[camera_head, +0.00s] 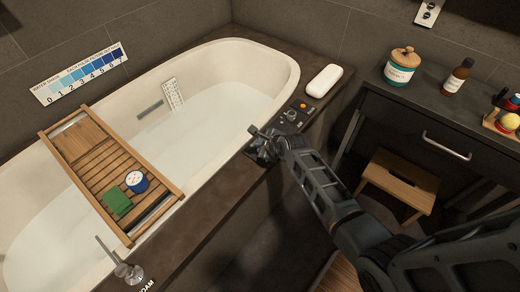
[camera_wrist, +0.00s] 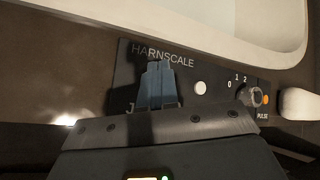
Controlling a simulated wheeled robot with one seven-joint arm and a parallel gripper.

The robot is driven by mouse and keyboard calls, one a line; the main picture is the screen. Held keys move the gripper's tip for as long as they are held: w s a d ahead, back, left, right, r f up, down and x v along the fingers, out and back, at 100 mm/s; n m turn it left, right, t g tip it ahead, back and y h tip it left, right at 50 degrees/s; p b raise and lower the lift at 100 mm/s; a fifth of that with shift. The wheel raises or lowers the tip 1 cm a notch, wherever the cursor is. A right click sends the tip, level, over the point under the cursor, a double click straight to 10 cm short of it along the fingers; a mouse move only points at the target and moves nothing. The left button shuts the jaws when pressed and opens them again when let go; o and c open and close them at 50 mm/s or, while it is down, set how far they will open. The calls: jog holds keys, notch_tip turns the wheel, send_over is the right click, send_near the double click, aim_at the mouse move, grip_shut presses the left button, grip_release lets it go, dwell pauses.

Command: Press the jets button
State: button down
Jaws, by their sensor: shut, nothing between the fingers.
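My gripper (camera_head: 262,143) is shut and empty, low over the near end of the control panel (camera_head: 284,124) on the tub's dark ledge. In the wrist view, its shut fingers (camera_wrist: 158,84) cover the left part of the panel (camera_wrist: 215,73), which is lettered "HARNSCALE". A letter "J" shows left of the fingers; the rest of that label and any jets button there are hidden. I cannot tell whether the fingertips touch the panel. To the right are a pale round button (camera_wrist: 200,88), a dial (camera_wrist: 251,95) marked with numbers, and an orange button (camera_wrist: 265,99) labelled "PULSE".
The white bathtub (camera_head: 283,66) holds water and a wooden tray (camera_head: 77,141) with a green block and a blue-sided round jar. A white rounded object (camera_head: 324,80) lies on the ledge beyond the panel. A tap (camera_head: 127,271) stands at the near ledge. A dark vanity (camera_head: 410,117) is right.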

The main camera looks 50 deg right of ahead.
jog(key=shift+f, duration=0.2)
dwell(0.3)
jog(key=shift+f, duration=0.25)
jog(key=shift+f, duration=0.35)
dwell(0.6)
dwell(0.4)
jog(key=shift+r+p, duration=0.7)
jog(key=shift+r, duration=0.1)
notch_tip(320, 180, up, 5)
jog(key=p, duration=0.5)
dwell(0.8)
